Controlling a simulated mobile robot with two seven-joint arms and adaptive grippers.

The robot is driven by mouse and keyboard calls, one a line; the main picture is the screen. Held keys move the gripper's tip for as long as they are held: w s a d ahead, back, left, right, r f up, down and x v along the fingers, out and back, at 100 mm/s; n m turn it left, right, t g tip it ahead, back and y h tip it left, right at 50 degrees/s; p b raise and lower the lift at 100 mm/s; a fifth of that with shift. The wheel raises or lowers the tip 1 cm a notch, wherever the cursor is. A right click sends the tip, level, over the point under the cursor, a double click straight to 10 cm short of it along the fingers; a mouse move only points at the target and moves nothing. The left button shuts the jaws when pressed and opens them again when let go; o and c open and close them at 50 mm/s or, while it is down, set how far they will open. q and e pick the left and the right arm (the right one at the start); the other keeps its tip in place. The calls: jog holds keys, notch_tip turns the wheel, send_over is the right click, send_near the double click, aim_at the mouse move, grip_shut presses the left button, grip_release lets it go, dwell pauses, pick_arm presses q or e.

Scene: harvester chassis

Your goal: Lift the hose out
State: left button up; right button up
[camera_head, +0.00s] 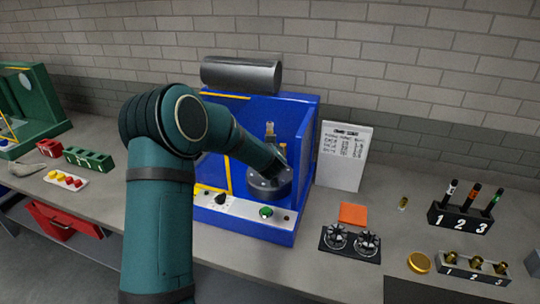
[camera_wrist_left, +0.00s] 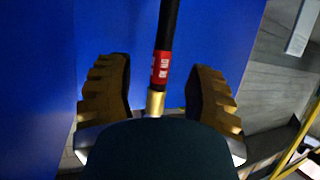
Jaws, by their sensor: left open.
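The hose (camera_wrist_left: 168,28) is black with a red lettered band (camera_wrist_left: 161,68) and a brass end (camera_wrist_left: 154,103). In the left wrist view it runs down from the top edge between the two tan ridged fingers of my left gripper (camera_wrist_left: 159,82). The fingers are open, with a gap on each side of the hose. In the head view my left arm reaches into the blue chassis (camera_head: 270,232); its wrist hides most of the hose and gripper. A small brass-coloured piece (camera_head: 270,130) shows above the wrist; I cannot tell what it is. My right gripper is not in view.
A grey cylinder (camera_head: 240,75) lies on top of the chassis. A printed sheet (camera_head: 343,156) stands at its right. Further right are an orange block (camera_head: 353,213), a black tray with two round fittings (camera_head: 350,243) and numbered racks (camera_head: 460,218). Blue walls stand close around the gripper.

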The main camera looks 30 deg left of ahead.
pick_arm(q)
jog(key=x, duration=0.4)
jog(key=shift+a, duration=0.1)
jog(key=shift+r, duration=0.1)
grip_shut()
